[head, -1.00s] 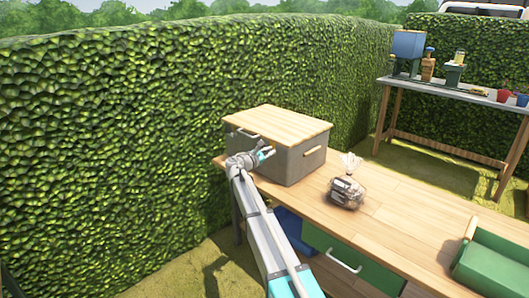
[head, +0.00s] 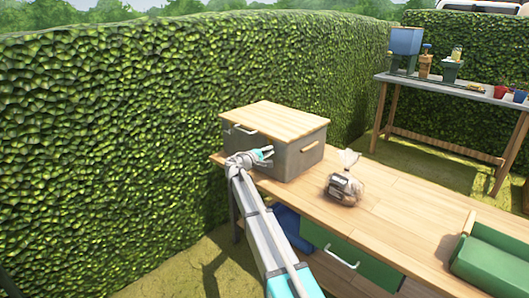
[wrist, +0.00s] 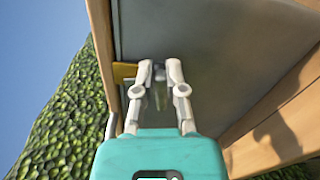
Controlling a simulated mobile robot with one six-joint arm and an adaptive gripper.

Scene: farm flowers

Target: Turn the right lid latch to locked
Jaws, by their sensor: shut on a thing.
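The grey box (head: 297,160) with a pale wooden lid (head: 275,120) stands at the left end of the wooden bench. My gripper (head: 267,154) is at the box's front face, below the lid edge, towards its right side. In the wrist view my gripper (wrist: 160,68) is shut on a small grey latch piece (wrist: 159,92), mostly hidden between the fingers. A brass-coloured part (wrist: 124,72) sits just left of the fingers, beside the wooden lid edge (wrist: 101,45). The latch's exact angle cannot be told.
A clear bag with dark contents (head: 345,188) stands on the bench (head: 390,215) right of the box. A green tray (head: 495,262) is at the far right. A hedge (head: 130,140) rises close behind and left of the box.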

